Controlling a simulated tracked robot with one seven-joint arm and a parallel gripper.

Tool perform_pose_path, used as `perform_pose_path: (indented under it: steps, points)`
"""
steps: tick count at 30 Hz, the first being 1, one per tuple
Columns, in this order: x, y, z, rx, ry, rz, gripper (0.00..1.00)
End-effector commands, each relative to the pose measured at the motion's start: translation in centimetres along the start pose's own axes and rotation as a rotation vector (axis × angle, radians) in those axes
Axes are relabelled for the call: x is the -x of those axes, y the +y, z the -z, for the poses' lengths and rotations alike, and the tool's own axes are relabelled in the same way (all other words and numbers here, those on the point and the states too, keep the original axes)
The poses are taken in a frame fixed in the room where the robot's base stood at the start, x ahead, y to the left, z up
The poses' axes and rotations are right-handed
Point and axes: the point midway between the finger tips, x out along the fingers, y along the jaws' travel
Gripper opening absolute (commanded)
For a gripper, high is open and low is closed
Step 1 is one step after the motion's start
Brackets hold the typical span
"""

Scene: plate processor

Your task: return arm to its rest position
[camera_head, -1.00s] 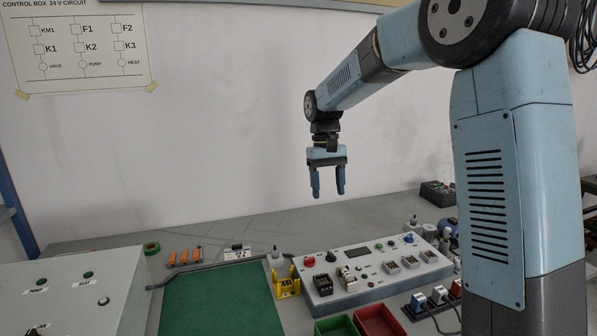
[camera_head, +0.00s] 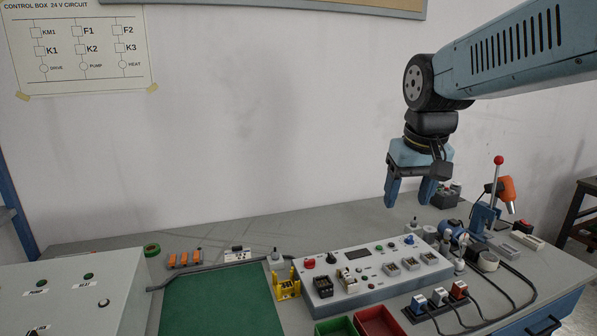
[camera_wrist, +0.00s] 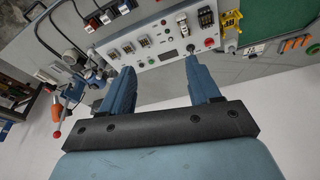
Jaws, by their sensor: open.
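My gripper (camera_head: 410,196) hangs from my blue arm at the right of the head view, fingers pointing down. It is in the air above the back of the grey bench (camera_head: 330,222). Its two blue fingers are apart with nothing between them. In the wrist view my gripper (camera_wrist: 155,75) is also open and empty. The wrist view shows the white control panel (camera_wrist: 160,45) beyond the fingertips.
The white control panel (camera_head: 365,275) stands on the bench below my gripper. A green mat (camera_head: 220,300) and a grey box (camera_head: 75,295) lie left. An orange-handled tool (camera_head: 507,190) and a red-knobbed lever (camera_head: 498,162) stand right. Red and green trays (camera_head: 378,322) sit in front.

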Motion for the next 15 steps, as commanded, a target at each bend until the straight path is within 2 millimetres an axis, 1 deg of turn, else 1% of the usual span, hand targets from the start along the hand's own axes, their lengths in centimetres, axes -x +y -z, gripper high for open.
perform_pose_path:
  steps: [1, 3, 9, 12, 15]
  points:
    - [0.3, 0.4, -1.2, -0.011, 0.026, -0.001, 0.62]
    - [0.5, 0.8, -2.7, -0.023, 0.058, -0.001, 0.62]
    - [0.6, 1.9, -6.8, -0.058, 0.146, -0.003, 0.62]
    - [0.5, 2.2, -8.2, -0.07, 0.18, -0.003, 0.62]
    - [0.3, 2.4, -9.2, -0.078, 0.202, -0.003, 0.62]
